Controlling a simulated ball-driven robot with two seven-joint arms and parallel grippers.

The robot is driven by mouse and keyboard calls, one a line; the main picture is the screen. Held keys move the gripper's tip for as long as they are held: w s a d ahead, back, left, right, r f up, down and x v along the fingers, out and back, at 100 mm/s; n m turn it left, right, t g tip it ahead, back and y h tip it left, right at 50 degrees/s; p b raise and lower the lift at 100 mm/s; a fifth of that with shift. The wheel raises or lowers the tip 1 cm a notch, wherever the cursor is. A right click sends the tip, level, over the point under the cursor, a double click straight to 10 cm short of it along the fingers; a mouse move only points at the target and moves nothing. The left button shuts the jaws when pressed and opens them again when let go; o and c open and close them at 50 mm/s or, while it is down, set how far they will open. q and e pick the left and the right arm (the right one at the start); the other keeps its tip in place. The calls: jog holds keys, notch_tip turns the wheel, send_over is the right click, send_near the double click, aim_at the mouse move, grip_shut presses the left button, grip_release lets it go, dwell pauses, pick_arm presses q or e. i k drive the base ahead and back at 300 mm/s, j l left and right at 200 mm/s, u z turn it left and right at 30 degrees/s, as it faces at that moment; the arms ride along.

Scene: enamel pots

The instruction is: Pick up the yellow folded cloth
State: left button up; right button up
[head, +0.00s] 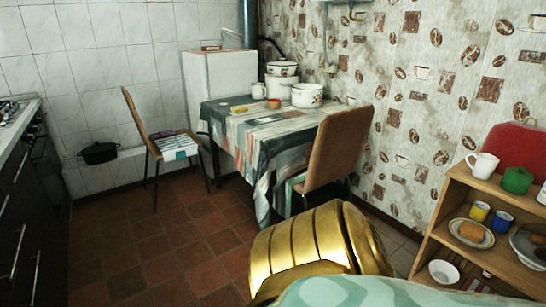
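Neither of my grippers shows in the view.
The wooden shelf (430,246) also holds a white mug (482,165), a green pot (517,181), a blue cup (502,222) and a white bowl (443,272). A cloth-covered table (270,133) and two chairs (340,145) stand further back. Floor (150,245) is clear at left.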

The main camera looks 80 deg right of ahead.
aim_at(241, 108)
jog(key=z, duration=2.45)
